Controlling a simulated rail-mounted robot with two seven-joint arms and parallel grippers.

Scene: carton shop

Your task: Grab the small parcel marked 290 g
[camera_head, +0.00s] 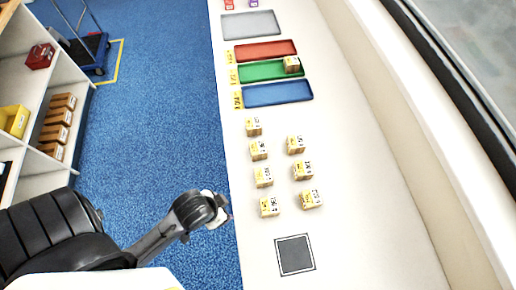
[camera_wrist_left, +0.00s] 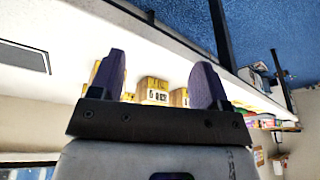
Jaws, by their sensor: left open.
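Several small tan parcels with yellow-and-white labels stand in two columns on the white table, such as the front left one (camera_head: 269,206) and the front right one (camera_head: 310,199). Another parcel (camera_head: 292,64) sits on the green tray. The label figures are too small to read surely, so I cannot tell which is marked 290 g. My left gripper (camera_head: 226,212) is at the table's left edge, left of the front parcels and apart from them. In the left wrist view, the gripper (camera_wrist_left: 157,82) is open and empty, with a parcel (camera_wrist_left: 153,90) beyond its fingers. My right gripper is not in view.
Red (camera_head: 265,51), green (camera_head: 255,72) and blue (camera_head: 278,94) trays lie farther along the table, with a grey tray (camera_head: 251,25) beyond. A dark square (camera_head: 295,254) marks the near end. Shelves (camera_head: 60,85) stand left; a window ledge (camera_head: 425,120) runs right.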

